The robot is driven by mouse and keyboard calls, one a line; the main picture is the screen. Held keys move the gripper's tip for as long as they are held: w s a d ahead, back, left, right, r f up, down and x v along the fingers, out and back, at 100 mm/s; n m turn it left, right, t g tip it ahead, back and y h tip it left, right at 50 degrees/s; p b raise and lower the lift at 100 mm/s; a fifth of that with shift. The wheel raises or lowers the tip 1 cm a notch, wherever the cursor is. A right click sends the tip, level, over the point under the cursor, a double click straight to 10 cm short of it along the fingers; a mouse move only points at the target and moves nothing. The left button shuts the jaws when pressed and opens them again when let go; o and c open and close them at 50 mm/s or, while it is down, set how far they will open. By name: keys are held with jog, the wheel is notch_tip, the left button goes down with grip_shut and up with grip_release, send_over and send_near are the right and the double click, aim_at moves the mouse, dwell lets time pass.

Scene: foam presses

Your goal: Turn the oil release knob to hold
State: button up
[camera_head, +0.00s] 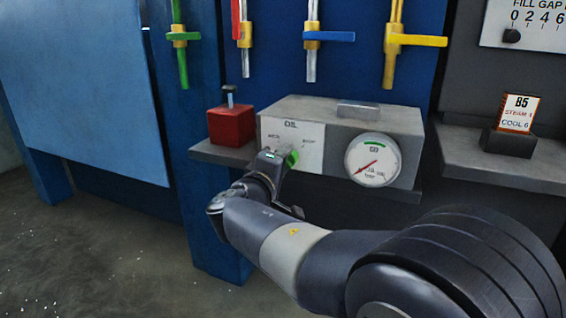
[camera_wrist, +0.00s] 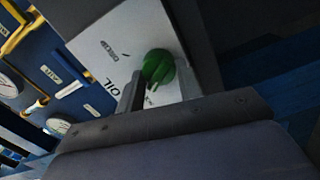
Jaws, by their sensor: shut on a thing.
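The oil release knob (camera_head: 292,158) is green and sits on the white face plate (camera_head: 311,149) marked OIL, on the front of a grey box (camera_head: 400,125). My gripper (camera_head: 280,158) reaches the knob from the front and is shut on it, covering part of it. In the wrist view the green knob (camera_wrist: 157,67) shows between the fingers (camera_wrist: 160,92) of my gripper, with the plate (camera_wrist: 110,50) tilted behind it. Small lettering lies on both sides of the knob. I cannot tell exactly which mark the knob points to.
A round gauge (camera_head: 372,160) with a red needle is right of the plate. A red box (camera_head: 231,125) stands left of the grey box on the shelf. Pipes with coloured valve handles (camera_head: 415,40) hang above. A card (camera_head: 518,113) stands on the right shelf.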

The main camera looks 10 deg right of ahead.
jog(key=shift+f+n, duration=0.1)
jog(key=shift+n, duration=1)
jog(key=o, duration=1)
jog(key=p+v, duration=0.2)
jog(key=v, duration=0.8)
jog(key=shift+s+a, duration=0.2)
jog(key=shift+s, duration=0.1)
